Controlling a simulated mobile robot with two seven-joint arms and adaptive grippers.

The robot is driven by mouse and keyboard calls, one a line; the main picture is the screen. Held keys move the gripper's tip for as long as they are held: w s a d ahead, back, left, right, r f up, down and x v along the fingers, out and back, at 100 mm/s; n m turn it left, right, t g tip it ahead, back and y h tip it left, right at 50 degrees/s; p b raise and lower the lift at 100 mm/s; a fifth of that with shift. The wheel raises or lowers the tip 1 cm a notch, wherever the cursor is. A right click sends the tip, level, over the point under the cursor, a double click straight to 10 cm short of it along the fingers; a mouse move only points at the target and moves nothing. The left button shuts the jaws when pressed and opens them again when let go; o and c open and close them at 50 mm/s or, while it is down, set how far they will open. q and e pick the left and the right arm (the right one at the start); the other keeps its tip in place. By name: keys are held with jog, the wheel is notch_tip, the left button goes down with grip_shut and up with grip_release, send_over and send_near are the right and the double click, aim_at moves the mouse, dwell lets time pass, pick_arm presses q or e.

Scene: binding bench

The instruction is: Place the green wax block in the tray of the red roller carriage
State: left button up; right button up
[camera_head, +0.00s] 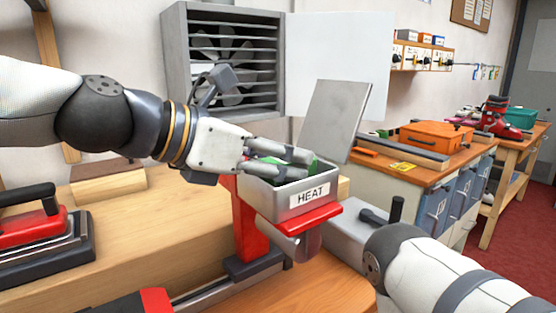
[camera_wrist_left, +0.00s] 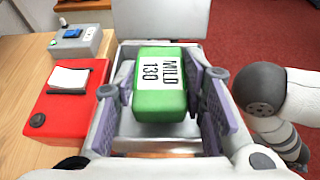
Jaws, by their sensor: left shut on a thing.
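The green wax block (camera_wrist_left: 162,100), with a white label reading "MILD 130", is between the fingers of my left gripper (camera_head: 303,165), which is shut on it. In the head view, only bits of green show around the fingers. The grey metal tray (camera_head: 290,206), labelled HEAT, sits on the red roller carriage (camera_head: 248,225). The gripper's fingers reach over the tray's rim, with the block within the tray's outline. In the wrist view, the tray (camera_wrist_left: 155,146) surrounds the block. Whether the block touches the tray floor is hidden. My right gripper is out of view.
A tilted grey plate (camera_head: 334,118) stands just behind the tray. A grey box (camera_head: 350,245) with a black lever is right of the carriage, near my right arm. A red-and-black tool (camera_head: 35,235) lies at the left. A fan housing (camera_head: 225,65) is behind my left gripper.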

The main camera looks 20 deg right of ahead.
pick_arm(q)
jog(key=shift+f, duration=0.25)
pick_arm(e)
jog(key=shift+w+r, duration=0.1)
pick_arm(q)
jog(key=shift+f, duration=0.3)
jog(key=o, duration=1)
jog(key=shift+f, duration=0.15)
jog(key=shift+s, duration=0.1)
jog(key=shift+r, duration=0.3)
jog(key=p+v, duration=0.2)
jog(key=v, duration=1)
jog(key=shift+r, duration=0.4)
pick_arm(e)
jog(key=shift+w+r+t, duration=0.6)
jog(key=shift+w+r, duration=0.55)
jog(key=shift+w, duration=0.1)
